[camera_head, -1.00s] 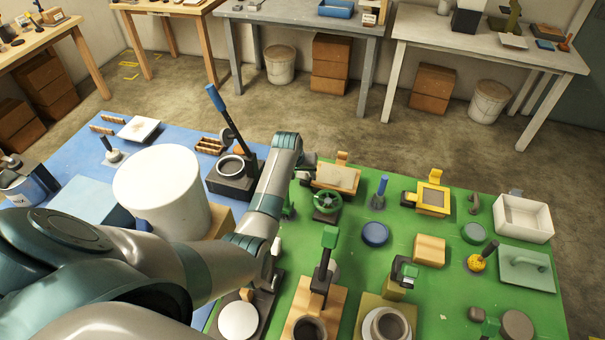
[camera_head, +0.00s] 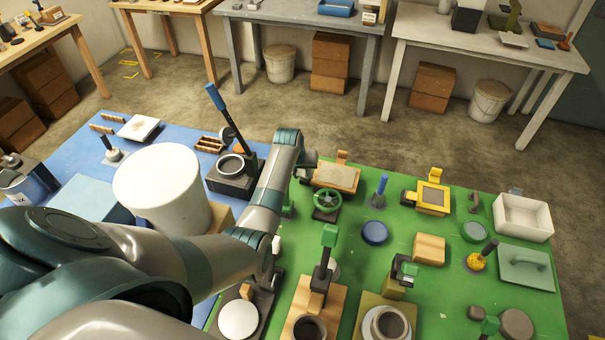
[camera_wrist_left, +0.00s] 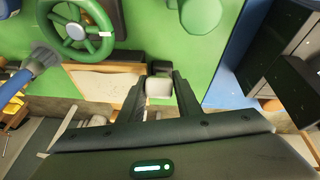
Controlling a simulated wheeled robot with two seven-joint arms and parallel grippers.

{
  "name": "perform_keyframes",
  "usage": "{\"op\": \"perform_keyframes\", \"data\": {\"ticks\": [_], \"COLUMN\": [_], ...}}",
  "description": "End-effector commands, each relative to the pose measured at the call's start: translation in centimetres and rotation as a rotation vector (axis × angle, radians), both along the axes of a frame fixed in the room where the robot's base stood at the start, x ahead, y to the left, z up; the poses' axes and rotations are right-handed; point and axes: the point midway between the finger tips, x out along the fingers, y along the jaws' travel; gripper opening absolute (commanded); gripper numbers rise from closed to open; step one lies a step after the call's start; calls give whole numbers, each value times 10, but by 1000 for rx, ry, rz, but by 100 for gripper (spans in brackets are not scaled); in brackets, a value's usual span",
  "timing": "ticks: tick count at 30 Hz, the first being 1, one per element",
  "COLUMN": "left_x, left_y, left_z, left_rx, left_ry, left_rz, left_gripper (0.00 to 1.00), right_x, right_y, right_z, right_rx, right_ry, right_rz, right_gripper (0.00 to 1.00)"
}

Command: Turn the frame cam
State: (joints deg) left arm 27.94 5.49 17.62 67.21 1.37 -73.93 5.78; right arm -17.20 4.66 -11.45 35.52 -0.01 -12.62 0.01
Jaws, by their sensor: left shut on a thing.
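The wooden frame (camera_head: 337,177) with a pale tan panel lies near the far edge of the green mat, just right of my left wrist. In the left wrist view its panel (camera_wrist_left: 100,82) shows left of the fingers. My left gripper (camera_wrist_left: 158,92) is shut on a small pale block with a dark cap (camera_wrist_left: 159,87), beside the frame's end; this looks like the frame cam. In the head view my left gripper (camera_head: 308,162) is small and the cam is hidden or too small to tell. My right gripper is not in view.
A green handwheel (camera_head: 327,200) stands just in front of the frame. A black block with a blue-handled lever (camera_head: 231,125) is left of my wrist. A large white cylinder (camera_head: 160,190) stands nearer. A yellow frame (camera_head: 433,197) and a blue-handled peg (camera_head: 380,190) are to the right.

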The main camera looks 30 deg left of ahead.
Motion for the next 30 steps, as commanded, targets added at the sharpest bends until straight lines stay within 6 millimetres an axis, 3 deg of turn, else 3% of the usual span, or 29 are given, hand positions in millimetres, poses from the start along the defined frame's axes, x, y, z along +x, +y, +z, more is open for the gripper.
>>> {"op": "perform_keyframes", "data": {"ticks": [11,30], "left_x": [12,28], "left_y": [4,8], "left_z": [7,11], "left_rx": [-36,-89], "left_ry": [139,347], "left_rz": [0,0], "left_gripper": [0,0], "right_x": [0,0], "right_y": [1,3], "right_z": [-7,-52], "right_rx": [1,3], "right_ry": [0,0], "right_rz": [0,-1], "right_gripper": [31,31]}}
